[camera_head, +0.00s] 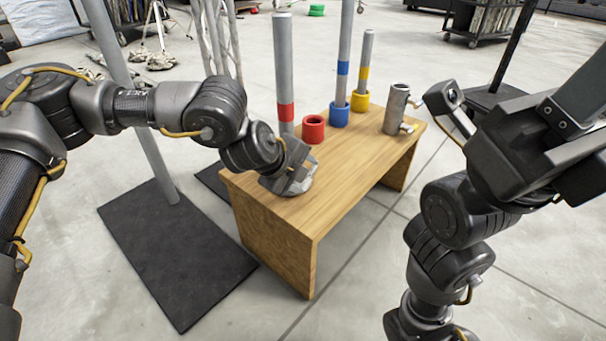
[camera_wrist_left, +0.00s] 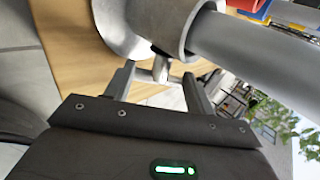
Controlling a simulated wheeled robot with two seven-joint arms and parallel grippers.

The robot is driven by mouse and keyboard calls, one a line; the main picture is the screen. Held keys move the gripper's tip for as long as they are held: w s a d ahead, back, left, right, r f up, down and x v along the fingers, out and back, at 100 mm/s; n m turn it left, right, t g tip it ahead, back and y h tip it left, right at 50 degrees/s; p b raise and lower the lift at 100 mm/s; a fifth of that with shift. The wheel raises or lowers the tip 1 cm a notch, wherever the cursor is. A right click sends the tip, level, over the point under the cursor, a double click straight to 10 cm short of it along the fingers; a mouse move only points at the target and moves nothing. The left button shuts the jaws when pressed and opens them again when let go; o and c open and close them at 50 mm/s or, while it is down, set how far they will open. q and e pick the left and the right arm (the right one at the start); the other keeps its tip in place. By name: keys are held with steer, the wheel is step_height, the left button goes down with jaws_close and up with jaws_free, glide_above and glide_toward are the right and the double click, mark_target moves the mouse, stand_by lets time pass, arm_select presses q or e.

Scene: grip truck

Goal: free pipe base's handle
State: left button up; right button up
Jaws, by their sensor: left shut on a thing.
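The grey pipe base (camera_head: 308,184) sits at the near left end of the wooden table, largely covered by my left gripper (camera_head: 289,180) in the head view. In the left wrist view, the base's collar (camera_wrist_left: 172,25) surrounds the foot of a grey pipe (camera_wrist_left: 255,50). A short handle (camera_wrist_left: 161,70) sticks out from the collar between the fingers of my left gripper (camera_wrist_left: 161,85), which is shut on it. The pipe with a red band (camera_head: 284,70) stands upright behind the wrist in the head view. My right arm is at the right; its fingertips are not clear.
The wooden table (camera_head: 340,180) also carries a red ring (camera_head: 313,129), a blue cup (camera_head: 339,116) and a yellow cup (camera_head: 359,103) with banded pipes, and a grey cylinder (camera_head: 397,108) with side knobs. A black mat (camera_head: 165,255) with a pole lies left of the table.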

stand_by(0.4)
arm_select(q)
steer(key=o, duration=1)
steer(key=shift+f, duration=0.1)
